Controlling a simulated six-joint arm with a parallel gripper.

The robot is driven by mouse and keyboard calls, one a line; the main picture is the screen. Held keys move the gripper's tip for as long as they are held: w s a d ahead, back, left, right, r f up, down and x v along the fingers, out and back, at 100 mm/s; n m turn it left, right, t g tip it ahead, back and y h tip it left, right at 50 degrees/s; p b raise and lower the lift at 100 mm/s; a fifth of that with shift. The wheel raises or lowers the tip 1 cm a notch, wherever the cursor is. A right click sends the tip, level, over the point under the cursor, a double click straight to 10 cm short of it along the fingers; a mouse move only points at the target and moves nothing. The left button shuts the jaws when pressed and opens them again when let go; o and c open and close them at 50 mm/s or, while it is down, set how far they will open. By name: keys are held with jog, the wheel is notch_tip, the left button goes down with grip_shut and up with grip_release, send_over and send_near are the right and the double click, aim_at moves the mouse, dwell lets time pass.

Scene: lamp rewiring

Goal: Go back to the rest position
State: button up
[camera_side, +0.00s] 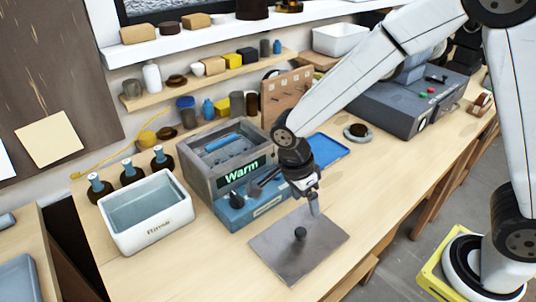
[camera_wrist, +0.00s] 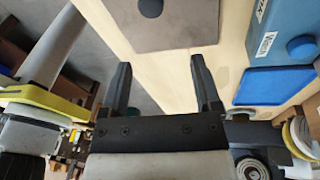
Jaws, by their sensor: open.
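My gripper (camera_side: 312,200) hangs pointing down above the workbench, beside the far right part of a grey metal plate. In the wrist view my gripper (camera_wrist: 160,80) shows two dark fingers spread apart with nothing between them. The grey plate (camera_side: 275,258) lies flat on the wooden bench top with a small dark round knob (camera_side: 300,233) standing on it. The plate (camera_wrist: 175,30) and knob (camera_wrist: 150,7) also show at the top of the wrist view, beyond the fingertips.
A grey machine (camera_side: 400,105) stands at right. The bench front is clear.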

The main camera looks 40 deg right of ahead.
jog(key=s+d+r+n+t, duration=0.1)
jog(key=d+n, duration=0.4)
jog(key=n, duration=0.5)
jog(key=s+d+r+n+t+y, duration=0.1)
jog(key=s+d+n+t, duration=0.2)
jog(key=n, duration=0.7)
jog(key=shift+s+d+r+t+y, duration=0.15)
jog(key=shift+s+d+t+y, duration=0.25)
jog(key=shift+d, duration=0.65)
